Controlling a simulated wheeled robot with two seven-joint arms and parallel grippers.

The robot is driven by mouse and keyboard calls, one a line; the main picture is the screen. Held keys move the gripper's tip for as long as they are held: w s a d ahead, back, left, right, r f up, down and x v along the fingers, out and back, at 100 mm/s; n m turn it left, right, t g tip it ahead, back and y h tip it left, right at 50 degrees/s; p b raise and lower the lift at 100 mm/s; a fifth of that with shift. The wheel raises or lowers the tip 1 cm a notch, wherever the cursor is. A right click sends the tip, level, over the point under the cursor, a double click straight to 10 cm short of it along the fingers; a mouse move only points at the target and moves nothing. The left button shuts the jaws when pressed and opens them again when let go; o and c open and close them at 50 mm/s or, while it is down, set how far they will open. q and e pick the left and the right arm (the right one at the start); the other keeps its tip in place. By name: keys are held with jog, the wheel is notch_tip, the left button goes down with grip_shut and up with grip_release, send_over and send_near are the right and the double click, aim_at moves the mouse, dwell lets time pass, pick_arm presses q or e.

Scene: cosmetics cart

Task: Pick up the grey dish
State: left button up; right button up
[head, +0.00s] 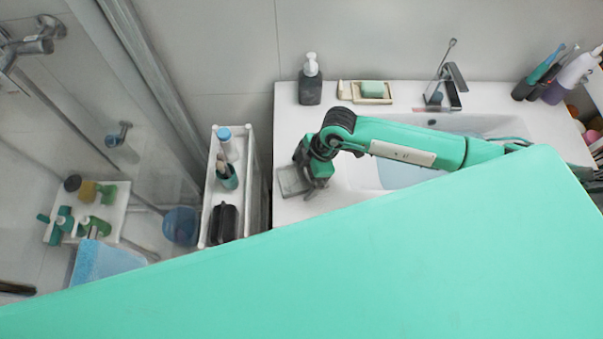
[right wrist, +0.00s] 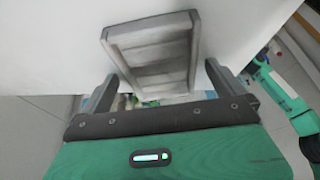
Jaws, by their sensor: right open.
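The grey dish (head: 291,181) is a rectangular, slatted tray at the left front part of the white washstand top. It shows large in the right wrist view (right wrist: 152,50), lying on the white surface with its near, narrower end between my finger lines. My right gripper (head: 312,172) is beside and partly over the dish in the head view. Its two fingers stand apart on either side of the dish's near end in the right wrist view (right wrist: 163,80). I cannot tell whether they touch it.
A dark soap bottle (head: 310,86) and a tray with green soap (head: 372,91) stand at the back of the washstand (head: 400,96). The tap (head: 455,80) and basin are to the right. A white cart (head: 209,190) with bottles stands left of the washstand.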

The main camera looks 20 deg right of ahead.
aim_at(304, 178)
jog(key=c, duration=1)
jog(key=shift+c, duration=0.2)
jog(key=shift+r+b, duration=0.3)
jog(key=shift+r, duration=0.3)
notch_tip(304, 178, up, 19)
jog(key=b, duration=0.4)
jog(key=shift+f, duration=0.1)
